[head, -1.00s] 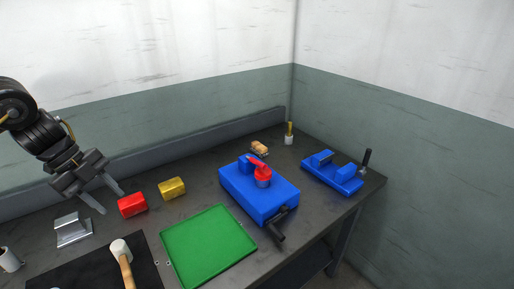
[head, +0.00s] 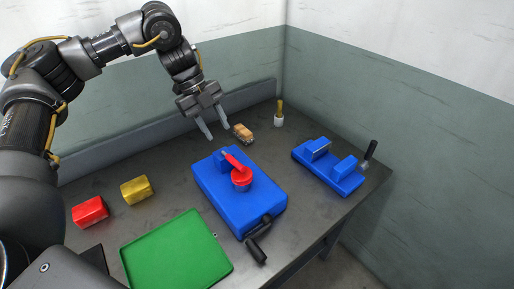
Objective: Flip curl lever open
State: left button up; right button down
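A blue machine (head: 215,195) stands on the table, with a red lever (head: 237,162) on a red round knob on top and a black crank handle (head: 259,240) at its front right. A second blue device (head: 328,172) to the right has a metal strip and an upright lever with a black grip (head: 370,149). Which of these is the curl lever I cannot tell. My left gripper (head: 217,131) is open and empty, fingers pointing down, above the table behind the blue machine and apart from it. My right gripper is not in view.
A small orange-brown toy car (head: 243,133) is close to the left gripper. A white cup with a yellow item (head: 279,118) stands in the back corner. A green tray (head: 175,255), a yellow block (head: 137,190) and a red block (head: 90,212) lie to the left.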

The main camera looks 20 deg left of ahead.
aim_at(233, 160)
pick_arm(q)
jog(key=x, duration=1)
jog(key=shift+s+d+f, duration=0.2)
jog(key=shift+d+f, duration=0.05)
jog(key=shift+c, duration=0.2)
grip_shut()
